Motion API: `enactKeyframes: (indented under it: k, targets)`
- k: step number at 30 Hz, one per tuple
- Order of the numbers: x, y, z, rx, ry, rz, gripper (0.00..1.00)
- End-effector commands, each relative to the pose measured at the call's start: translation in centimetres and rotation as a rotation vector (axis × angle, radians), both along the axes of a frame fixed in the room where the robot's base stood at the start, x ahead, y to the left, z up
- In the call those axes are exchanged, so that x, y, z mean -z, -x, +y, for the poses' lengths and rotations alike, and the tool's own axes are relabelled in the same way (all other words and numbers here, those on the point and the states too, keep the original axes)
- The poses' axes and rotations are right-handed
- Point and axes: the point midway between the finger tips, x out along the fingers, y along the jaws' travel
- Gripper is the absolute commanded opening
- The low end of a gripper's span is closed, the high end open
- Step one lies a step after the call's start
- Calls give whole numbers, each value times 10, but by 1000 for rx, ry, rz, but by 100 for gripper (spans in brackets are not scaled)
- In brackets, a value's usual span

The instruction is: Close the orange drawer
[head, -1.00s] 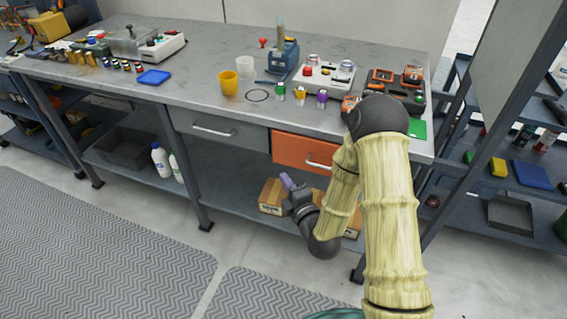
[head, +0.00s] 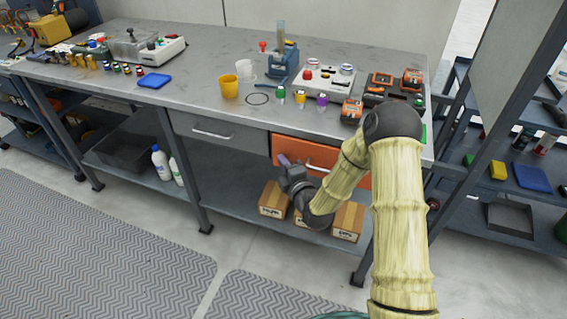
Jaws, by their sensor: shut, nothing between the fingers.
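The orange drawer (head: 300,148) is under the right part of the grey workbench, with a pale bar handle on its front. Its front looks nearly in line with the grey drawer (head: 220,132) to its left; I cannot tell whether a small gap is left. My gripper (head: 284,161) is shut and empty, its purplish fingertips pointing up and left. It overlaps the lower left part of the orange front in the picture; I cannot tell whether it touches. My forearm hides the right part of the drawer and some of its handle.
Cardboard boxes (head: 273,200) stand on the lower shelf below and behind my gripper. The benchtop (head: 205,85) above holds cups, small cans and devices. A bench leg (head: 192,180) stands left of the gripper. The floor in front is clear, with grey mats (head: 90,250).

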Motion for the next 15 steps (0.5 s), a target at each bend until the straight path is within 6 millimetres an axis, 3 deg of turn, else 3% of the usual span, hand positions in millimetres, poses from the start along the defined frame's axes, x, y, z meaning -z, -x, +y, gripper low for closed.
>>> enactKeyframes:
  k: [9,15]
  targets:
    - [1,-33,-11,0,1,-4,0]
    - [-2,-37,-13,5,-1,-6,0]
